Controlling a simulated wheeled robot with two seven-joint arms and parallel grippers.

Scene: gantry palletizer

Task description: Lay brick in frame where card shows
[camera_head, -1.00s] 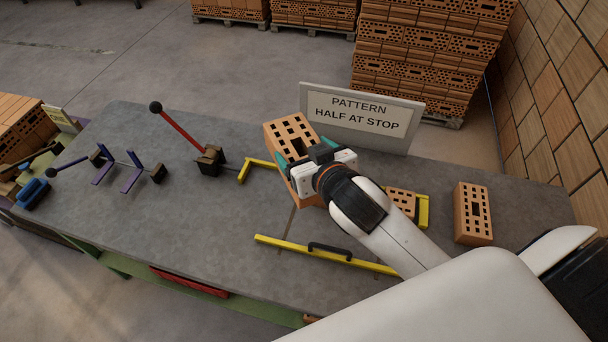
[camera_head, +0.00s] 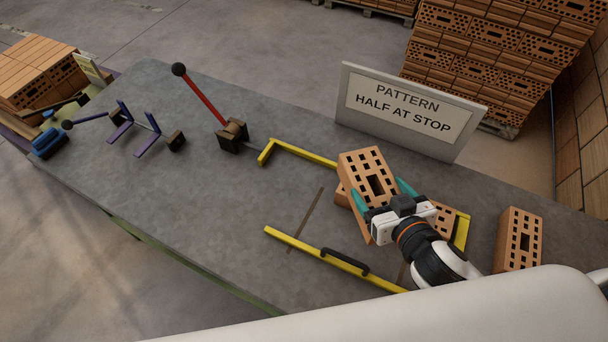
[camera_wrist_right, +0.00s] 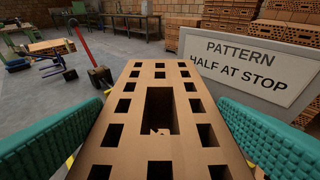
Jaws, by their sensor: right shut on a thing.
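My right gripper (camera_head: 385,208) is shut on an orange perforated brick (camera_head: 372,168). In the right wrist view the held brick (camera_wrist_right: 155,130) sits between the teal finger pads. It is held tilted over the right part of the yellow frame (camera_head: 310,256), partly hiding bricks lower in the frame. One of those, a frame brick (camera_head: 443,216), shows at the right end by the yellow stop. The card (camera_head: 407,110) behind reads "PATTERN HALF AT STOP"; it also shows in the right wrist view (camera_wrist_right: 247,66). My left gripper is not in view.
A loose brick (camera_head: 518,240) stands right of the frame. A red-handled lever (camera_head: 205,98) and purple fixtures (camera_head: 135,128) are on the grey table (camera_head: 200,210) at left. The frame's left part is bare. Brick stacks (camera_head: 490,60) stand behind.

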